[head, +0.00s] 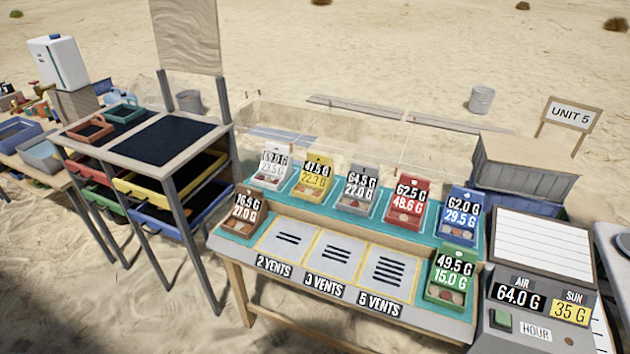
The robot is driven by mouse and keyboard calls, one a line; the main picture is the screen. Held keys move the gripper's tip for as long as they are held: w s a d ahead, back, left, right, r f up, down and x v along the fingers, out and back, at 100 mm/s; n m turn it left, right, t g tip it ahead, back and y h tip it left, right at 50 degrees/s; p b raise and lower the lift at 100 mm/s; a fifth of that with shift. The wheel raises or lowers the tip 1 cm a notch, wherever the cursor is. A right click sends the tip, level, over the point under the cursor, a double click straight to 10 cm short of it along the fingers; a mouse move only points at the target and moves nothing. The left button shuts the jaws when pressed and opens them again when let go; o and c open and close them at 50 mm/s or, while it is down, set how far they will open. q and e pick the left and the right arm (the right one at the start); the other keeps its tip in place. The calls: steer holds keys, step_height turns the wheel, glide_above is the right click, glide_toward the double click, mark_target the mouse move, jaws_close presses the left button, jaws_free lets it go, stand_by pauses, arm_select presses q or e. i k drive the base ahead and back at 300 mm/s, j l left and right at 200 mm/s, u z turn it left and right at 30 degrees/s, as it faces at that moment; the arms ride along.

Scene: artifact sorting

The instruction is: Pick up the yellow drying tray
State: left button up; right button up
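A small yellow tray (308,194) stands in the back row of the bench, between a white tray (268,183) and a grey tray (352,204). It has a raised yellow back, and labels reading 41.5 G and 22.3 G float over it, hiding part of its inside. A larger yellow-fronted drawer or tray (150,195) also sits in the dark-shelved rack at left. Neither of my grippers is in view.
The bench also bears red (404,219), blue (455,230), brown (240,229) and green (445,293) trays. Three vent plates, one of them marked 3 VENTS (335,258), are bare. The rack (181,210) stands left, a grey control box (525,290) right. A clear panel rises behind the back row.

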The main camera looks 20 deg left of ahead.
mark_target(316, 180)
steer(key=i+j+u, duration=0.15)
steer(key=i+j, duration=0.2)
steer(key=j, duration=0.3)
steer(key=i+j+u, duration=0.1)
steer(key=i+j, duration=0.25)
steer(key=j, duration=0.3)
steer(key=i+j+u, duration=0.15)
steer(key=i+j, duration=0.25)
steer(key=j, duration=0.2)
steer(key=i+j+u, duration=0.1)
steer(key=i+j, duration=0.35)
steer(key=j, duration=0.15)
